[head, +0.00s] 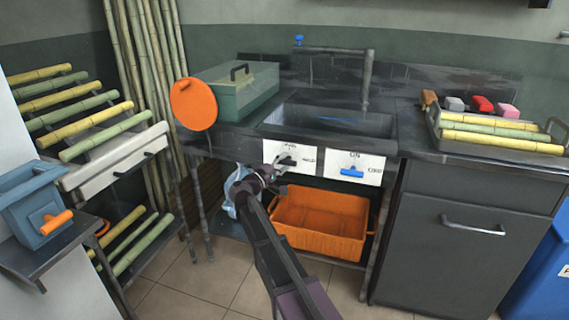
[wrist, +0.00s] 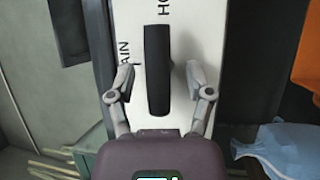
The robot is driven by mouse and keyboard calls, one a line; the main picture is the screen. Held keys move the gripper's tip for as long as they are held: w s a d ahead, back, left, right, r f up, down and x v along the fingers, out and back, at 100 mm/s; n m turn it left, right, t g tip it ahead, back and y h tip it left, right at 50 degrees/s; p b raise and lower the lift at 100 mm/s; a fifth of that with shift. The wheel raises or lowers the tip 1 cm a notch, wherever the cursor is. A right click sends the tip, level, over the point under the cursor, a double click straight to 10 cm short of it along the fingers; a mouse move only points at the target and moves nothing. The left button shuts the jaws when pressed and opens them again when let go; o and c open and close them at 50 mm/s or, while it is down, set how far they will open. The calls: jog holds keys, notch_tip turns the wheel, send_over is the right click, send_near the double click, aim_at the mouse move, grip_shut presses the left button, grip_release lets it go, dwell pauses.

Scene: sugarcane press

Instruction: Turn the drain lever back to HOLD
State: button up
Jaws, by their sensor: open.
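The black drain lever (head: 288,161) is on the left white plate (head: 271,148) under the sink front. In the head view it lies roughly level, with one end toward the HOLD label at the plate's right. In the wrist view the lever (wrist: 157,65) runs nearly straight up the picture, its far end near the partly visible "HO" label; "AIN" shows to its left. My gripper (head: 271,172) is at the plate. In the wrist view my open fingers (wrist: 160,80) stand either side of the lever's near part, with visible gaps on both sides.
A second white plate (head: 372,163) with a blue lever (head: 352,171) is just right. An orange crate (head: 320,240) stands below. A light-blue bag (head: 230,200) hangs close to my gripper. The sink (head: 330,119) is above, and a dark cabinet (head: 440,260) is right.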

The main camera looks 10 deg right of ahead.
jog(key=shift+r+m+p, duration=0.1)
jog(key=shift+m+p, duration=0.3)
jog(key=shift+r+m+g+y+p, duration=0.25)
jog(key=shift+m+g+p, duration=0.35)
jog(key=shift+m+p, duration=0.3)
jog(key=m+g+y+p, duration=0.1)
jog(key=m+p, duration=0.1)
jog(key=shift+m+y+p, duration=0.25)
jog(key=shift+m+p, duration=0.15)
jog(key=m+y+p, duration=0.2)
jog(key=m+p, duration=0.1)
jog(key=shift+s+d+r, duration=0.1)
jog(key=shift+d+r, duration=0.05)
jog(key=m+y+p, duration=0.2)
jog(key=shift+s+m+p, duration=0.1)
jog(key=shift+m+p, duration=0.3)
jog(key=p+v, duration=0.5)
jog(key=v, duration=0.8)
jog(key=s+d+r+n+g+y+p, duration=0.1)
jog(key=s+d+r+g+y+p, duration=0.4)
jog(key=s+d+p, duration=0.9)
jog(key=shift+s+r+g+p, duration=1.1)
jog(key=shift+r+p, duration=0.9)
